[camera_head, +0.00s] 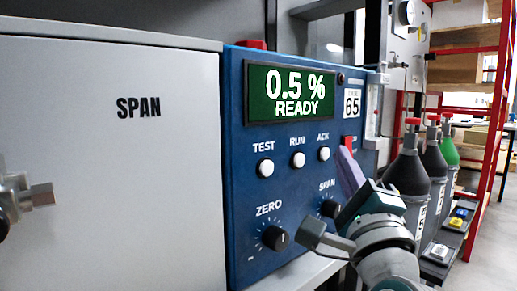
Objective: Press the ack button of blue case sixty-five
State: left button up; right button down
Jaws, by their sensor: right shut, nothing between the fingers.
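The blue case (236,150) bears a white label with the number 65 (352,103). Its green display (290,93) reads 0.5 % READY. Three round white buttons sit in a row below: TEST (265,168), RUN (298,160) and ACK (323,154). The ACK button is fully visible. My right gripper (348,165) is shut and empty, just right of and slightly below the ACK button in the picture; I cannot tell how far it is from the panel. My left gripper is not in view.
ZERO (274,238) and SPAN (329,208) knobs sit below the buttons. A grey SPAN cabinet (110,190) stands left of the case, with a metal fitting (25,196). Several gas bottles (408,175) and a red rack (500,90) stand at right.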

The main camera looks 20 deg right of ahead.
jog(key=shift+s, duration=0.1)
jog(key=s, duration=0.1)
jog(key=s+d+p, duration=0.1)
jog(key=s, duration=0.1)
jog(key=s+d+p, duration=0.1)
jog(key=shift+s, duration=0.3)
dwell(0.9)
